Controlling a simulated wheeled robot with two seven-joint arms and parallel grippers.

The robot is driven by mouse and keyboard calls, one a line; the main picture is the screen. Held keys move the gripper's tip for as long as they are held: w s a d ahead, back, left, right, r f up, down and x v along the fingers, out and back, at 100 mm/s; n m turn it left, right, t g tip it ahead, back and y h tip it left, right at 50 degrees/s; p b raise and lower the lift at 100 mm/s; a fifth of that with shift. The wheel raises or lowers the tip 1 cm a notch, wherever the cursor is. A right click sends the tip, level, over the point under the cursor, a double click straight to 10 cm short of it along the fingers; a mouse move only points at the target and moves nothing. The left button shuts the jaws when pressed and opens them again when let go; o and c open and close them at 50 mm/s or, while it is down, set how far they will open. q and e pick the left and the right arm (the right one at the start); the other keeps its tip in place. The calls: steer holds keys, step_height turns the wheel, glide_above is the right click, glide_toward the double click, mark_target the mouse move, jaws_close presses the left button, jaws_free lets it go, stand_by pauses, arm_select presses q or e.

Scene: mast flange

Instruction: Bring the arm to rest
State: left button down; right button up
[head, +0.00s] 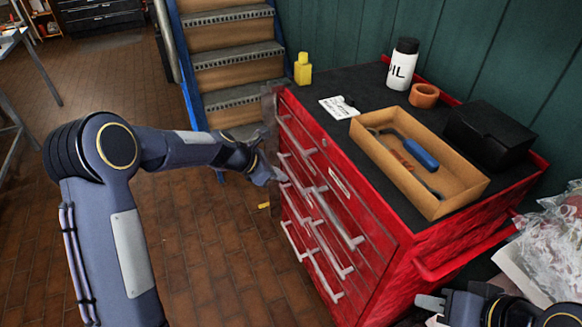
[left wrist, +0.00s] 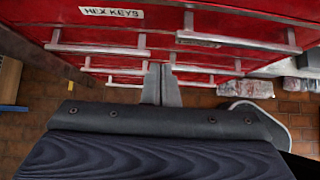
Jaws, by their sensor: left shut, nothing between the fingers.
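My left arm (head: 125,225) reaches in from the left in the head view. Its gripper (head: 278,176) is at the front of the red tool cabinet (head: 385,265), close to the drawer handles. In the left wrist view the left gripper's fingers (left wrist: 161,84) are together and empty, in front of the drawer fronts. Whether they touch a handle cannot be told. My right gripper (head: 431,310) is partly in view at the bottom right, beside the cabinet, and its opening is unclear.
On the cabinet top are an open cardboard tray (head: 436,207) with tools, a black box (head: 490,135), a white bottle (head: 402,65), an orange tape roll (head: 424,95) and a yellow bottle (head: 302,70). Stairs (head: 232,65) stand behind. Brick floor left of the cabinet is mostly clear.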

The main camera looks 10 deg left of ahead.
arm_select(q)
steer(key=s+a+r+m+y, duration=0.1)
steer(key=s+a+r+m, duration=0.2)
steer(key=s+r+m, duration=0.4)
steer(key=s+a+r+m, duration=0.35)
steer(key=s+r, duration=0.25)
steer(key=s, duration=0.4)
steer(key=s+a+f+m+y, duration=0.1)
steer(key=s+m, duration=0.5)
steer(key=s, duration=0.3)
steer(key=s+a+f+m+t+y, duration=0.1)
steer(key=s+m+y, duration=0.1)
steer(key=s+m, duration=0.4)
steer(key=s, duration=0.4)
steer(key=shift+s+a, duration=0.2)
steer(key=shift+a, duration=0.15)
steer(key=shift+f, duration=0.1)
